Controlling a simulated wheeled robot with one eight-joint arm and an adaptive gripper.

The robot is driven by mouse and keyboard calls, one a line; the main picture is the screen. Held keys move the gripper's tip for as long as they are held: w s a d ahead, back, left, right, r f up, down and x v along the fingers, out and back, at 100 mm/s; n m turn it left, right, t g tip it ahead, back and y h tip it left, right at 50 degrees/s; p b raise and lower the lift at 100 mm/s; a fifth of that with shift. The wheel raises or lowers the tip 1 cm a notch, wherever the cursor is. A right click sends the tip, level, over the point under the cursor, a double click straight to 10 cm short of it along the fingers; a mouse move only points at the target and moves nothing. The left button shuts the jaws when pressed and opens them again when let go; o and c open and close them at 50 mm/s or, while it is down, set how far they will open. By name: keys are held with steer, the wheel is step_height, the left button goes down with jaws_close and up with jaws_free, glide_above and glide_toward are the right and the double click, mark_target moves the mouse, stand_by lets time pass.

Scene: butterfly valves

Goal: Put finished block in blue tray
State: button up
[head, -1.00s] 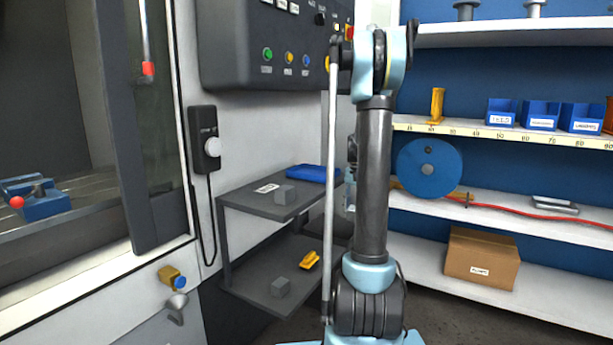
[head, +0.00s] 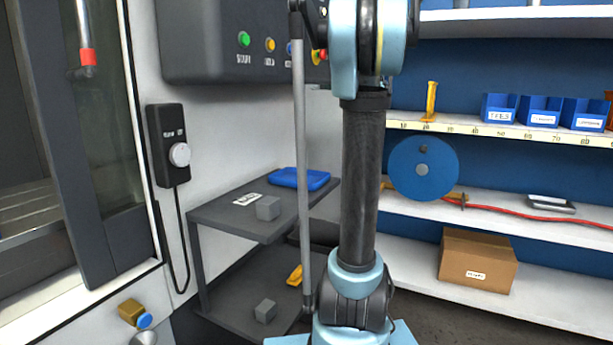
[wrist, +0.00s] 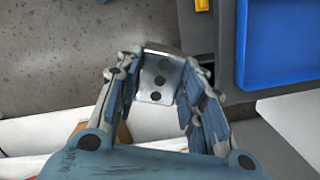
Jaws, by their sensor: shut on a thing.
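The finished block is a silver metal block (wrist: 158,80) with several dark round holes in its face. My gripper (wrist: 161,62) is shut on it in the wrist view, one finger on each side. The blue tray (head: 300,179) lies on the upper shelf of a dark stand in the head view, partly behind my arm. A blue flat thing at the upper right of the wrist view (wrist: 283,45) looks like the same tray; the block is to the left of it. My gripper is not visible in the head view.
A plain grey block (head: 268,209) and a white label (head: 248,199) are on the stand's upper shelf (head: 232,213). Another grey block (head: 265,311) and a yellow part (head: 295,275) lie on its lower shelf. A control panel (head: 230,45) overhangs the stand; storage shelves stand right.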

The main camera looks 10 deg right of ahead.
steer(key=w+a, duration=0.3)
steer(key=a, duration=0.1)
steer(key=w+a, duration=0.3)
steer(key=a, duration=0.2)
steer(key=w+a, duration=0.3)
steer(key=a, duration=0.1)
steer(key=shift+w+a, duration=0.15)
steer(key=shift+w, duration=0.15)
steer(key=shift+f, duration=1.75)
steer(key=o, duration=1.3)
steer(key=shift+f, duration=0.1)
